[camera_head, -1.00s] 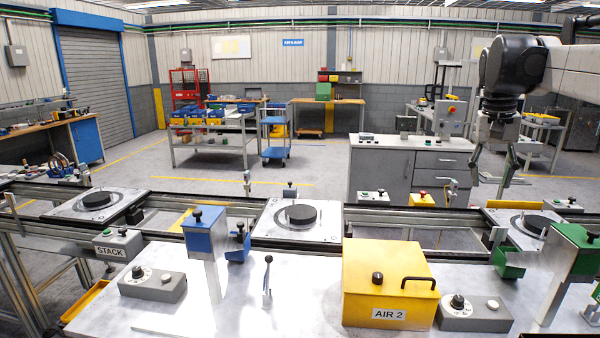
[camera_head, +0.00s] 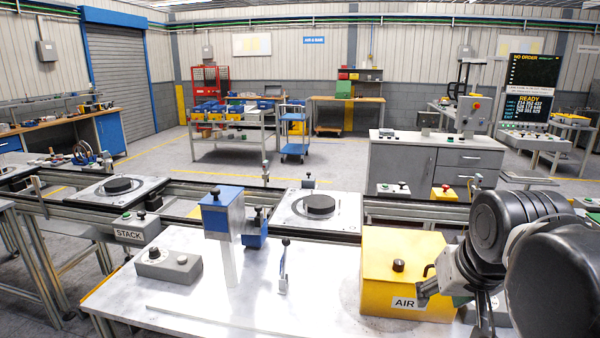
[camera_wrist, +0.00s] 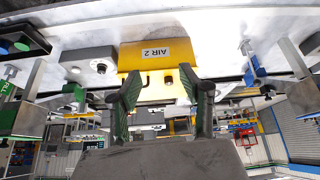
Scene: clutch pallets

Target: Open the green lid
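I cannot make out a green lid for certain. A yellow box (camera_head: 385,275) labelled AIR stands on the front table, with a dark knob (camera_head: 398,265) on top. My arm hides its right side. A green holder (camera_wrist: 76,92) is at the left of the wrist view.
A blue-topped post (camera_head: 222,208), a small lever (camera_head: 284,265) and a grey control box (camera_head: 168,267) stand on the front table. A conveyor behind carries pallets (camera_head: 285,208) with black discs. The table's middle front is clear.

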